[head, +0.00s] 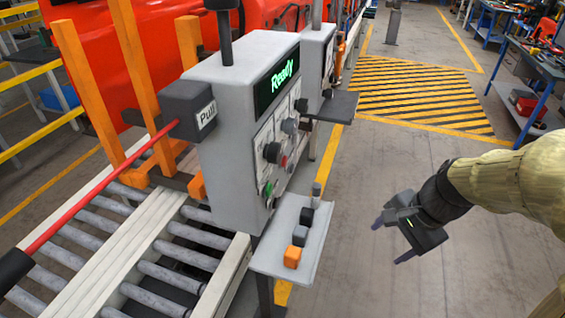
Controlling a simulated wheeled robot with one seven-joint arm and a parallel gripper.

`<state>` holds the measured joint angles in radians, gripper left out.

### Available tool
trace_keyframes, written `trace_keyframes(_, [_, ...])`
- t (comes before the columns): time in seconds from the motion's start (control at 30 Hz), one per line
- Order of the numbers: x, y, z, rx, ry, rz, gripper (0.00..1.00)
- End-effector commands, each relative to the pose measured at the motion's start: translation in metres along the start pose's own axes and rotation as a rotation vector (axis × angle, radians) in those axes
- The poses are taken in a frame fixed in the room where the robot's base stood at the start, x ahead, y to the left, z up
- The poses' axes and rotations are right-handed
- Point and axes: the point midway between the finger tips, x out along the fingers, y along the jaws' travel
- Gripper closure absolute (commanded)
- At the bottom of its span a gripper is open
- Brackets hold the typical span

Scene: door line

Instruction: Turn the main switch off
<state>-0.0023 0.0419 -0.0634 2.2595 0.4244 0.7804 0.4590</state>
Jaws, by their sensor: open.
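A grey control box (235,130) stands left of centre, with a lit green "Ready" display (283,82) on its right-facing front. Below the display are a black knob (272,152), a grey knob (290,126), a small red button (284,161) and a green button (268,188). The front is seen at a steep angle, so I cannot read the labels or tell which control is the main switch, nor its position. My gripper (389,242) is open and empty, to the right of the box and apart from it, over the floor.
A shelf (281,262) with an orange block (292,257) and several grey and dark blocks juts out below the box. A second box (317,60) with a dark ledge (337,107) stands behind. A "Pull" unit (188,108) and roller conveyor (130,245) are left.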

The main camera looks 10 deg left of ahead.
Motion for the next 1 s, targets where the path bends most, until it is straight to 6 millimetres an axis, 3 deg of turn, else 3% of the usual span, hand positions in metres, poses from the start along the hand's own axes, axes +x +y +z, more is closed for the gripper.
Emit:
trace_keyframes(0.07, [-0.002, -0.029, 0.001, 0.215, -0.105, -0.084, 0.36])
trace_keyframes(0.17, [-0.024, -0.070, 0.008, 0.460, -0.280, -0.178, 0.36])
trace_keyframes(0.3, [-0.070, -0.120, 0.021, 0.702, -0.563, -0.269, 0.36])
trace_keyframes(0.4, [-0.103, -0.143, 0.030, 0.786, -0.731, -0.293, 0.36])
trace_keyframes(0.5, [-0.126, -0.153, 0.036, 0.822, -0.834, -0.294, 0.36])
trace_keyframes(0.6, [-0.136, -0.157, 0.039, 0.834, -0.871, -0.291, 0.36])
trace_keyframes(1.0, [-0.133, -0.160, 0.042, 0.832, -0.871, -0.289, 0.36])
